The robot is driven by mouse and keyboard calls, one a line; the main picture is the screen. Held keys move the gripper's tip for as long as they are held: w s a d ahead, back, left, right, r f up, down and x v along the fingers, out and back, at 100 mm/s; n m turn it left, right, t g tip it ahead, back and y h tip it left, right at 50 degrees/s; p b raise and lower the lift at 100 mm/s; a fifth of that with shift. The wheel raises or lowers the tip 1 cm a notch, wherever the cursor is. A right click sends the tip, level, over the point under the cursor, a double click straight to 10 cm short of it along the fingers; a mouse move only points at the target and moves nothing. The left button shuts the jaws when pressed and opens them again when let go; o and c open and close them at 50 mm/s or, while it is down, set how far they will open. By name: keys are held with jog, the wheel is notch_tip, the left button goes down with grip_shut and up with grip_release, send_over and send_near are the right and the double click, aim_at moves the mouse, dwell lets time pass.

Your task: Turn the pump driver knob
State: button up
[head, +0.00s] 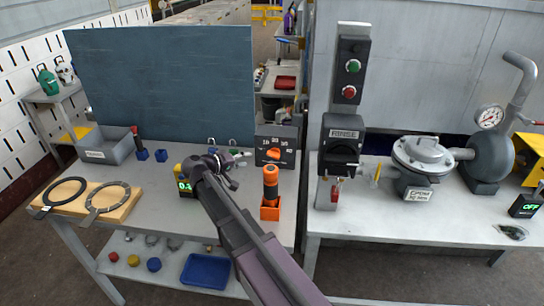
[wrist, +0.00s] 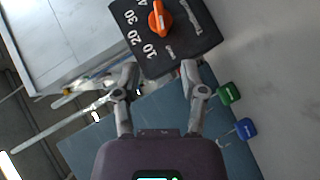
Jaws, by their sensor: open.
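The pump driver knob (head: 273,154) is orange and sits on a dark panel (head: 286,133) with white numbers, at the back right of the left bench. In the wrist view the knob (wrist: 160,18) is at the top, its panel (wrist: 178,52) tilted, with 10, 20 and 30 readable. My gripper (head: 238,158) is to the left of the knob in the head view. In the wrist view my gripper (wrist: 159,70) has its two fingers spread apart with nothing between them. The knob lies beyond the fingertips, apart from them.
An orange-handled tool (head: 270,182) stands in an orange holder in front of the panel. A small green display (head: 184,186) is left of my arm. Green (wrist: 228,92) and blue (wrist: 246,128) tags hang right of my fingers. The RINSE box (head: 343,150) stands further right.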

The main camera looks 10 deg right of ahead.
aim_at(270, 156)
jog(key=b+x, duration=0.4)
jog(key=x, duration=0.9)
jog(key=shift+d, duration=0.2)
jog(key=shift+c, duration=0.2)
